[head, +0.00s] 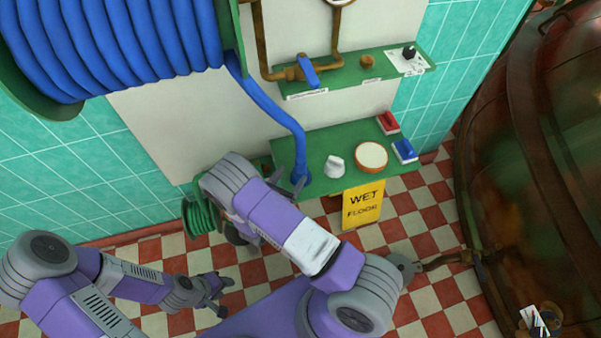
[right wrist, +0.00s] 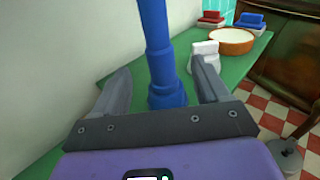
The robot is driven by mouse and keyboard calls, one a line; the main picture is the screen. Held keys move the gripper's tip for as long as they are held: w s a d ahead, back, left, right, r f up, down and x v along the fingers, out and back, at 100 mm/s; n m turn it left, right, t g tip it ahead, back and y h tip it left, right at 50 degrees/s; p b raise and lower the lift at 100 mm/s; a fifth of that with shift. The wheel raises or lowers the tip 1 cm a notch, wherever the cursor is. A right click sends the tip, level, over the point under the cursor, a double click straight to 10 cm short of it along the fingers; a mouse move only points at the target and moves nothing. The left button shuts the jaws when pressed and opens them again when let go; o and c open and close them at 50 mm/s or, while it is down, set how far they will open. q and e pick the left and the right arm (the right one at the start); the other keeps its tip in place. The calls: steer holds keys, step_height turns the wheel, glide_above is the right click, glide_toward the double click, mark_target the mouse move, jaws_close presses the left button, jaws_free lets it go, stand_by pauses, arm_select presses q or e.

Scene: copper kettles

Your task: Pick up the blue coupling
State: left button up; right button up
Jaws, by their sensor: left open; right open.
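The blue coupling (head: 301,177) is at the lower end of the blue hose (head: 272,110), upright on the green lower shelf (head: 318,143). In the right wrist view the coupling (right wrist: 167,92) stands between the two fingers of my right gripper (right wrist: 161,76). The fingers are open, one on each side, with a visible gap to the coupling. In the head view my right gripper (head: 296,173) reaches the coupling from the left, partly hidden by my own arm. My left gripper (head: 226,296) is open and empty, low over the checkered floor.
A white fitting (head: 335,166) stands just right of the coupling, close behind one right finger. Further right are a round orange-rimmed dish (head: 371,156), a red block (head: 388,122) and a blue block (head: 405,151). A yellow sign (head: 362,204) hangs at the shelf front.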

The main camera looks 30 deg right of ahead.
mark_target(303, 158)
steer(key=shift+w+d+n+t+y, duration=0.3)
steer(key=shift+w+d+n+t, duration=0.1)
steer(key=shift+t, duration=0.5)
steer(key=x, duration=0.2)
steer(key=b+x, duration=0.1)
steer(key=x, duration=0.4)
steer(key=shift+s+d+f+b, duration=0.3)
steer(key=shift+d+f+b, duration=0.05)
steer(key=shift+f, duration=0.05)
steer(key=shift+w+d, duration=0.15)
steer(key=shift+d, duration=0.05)
steer(key=shift+c, duration=0.4)
steer(key=shift+r, duration=0.1)
steer(key=c, duration=0.9)
step_height(303, 158, up, 10)
steer(key=p, duration=0.3)
steer(key=shift+p, duration=0.35)
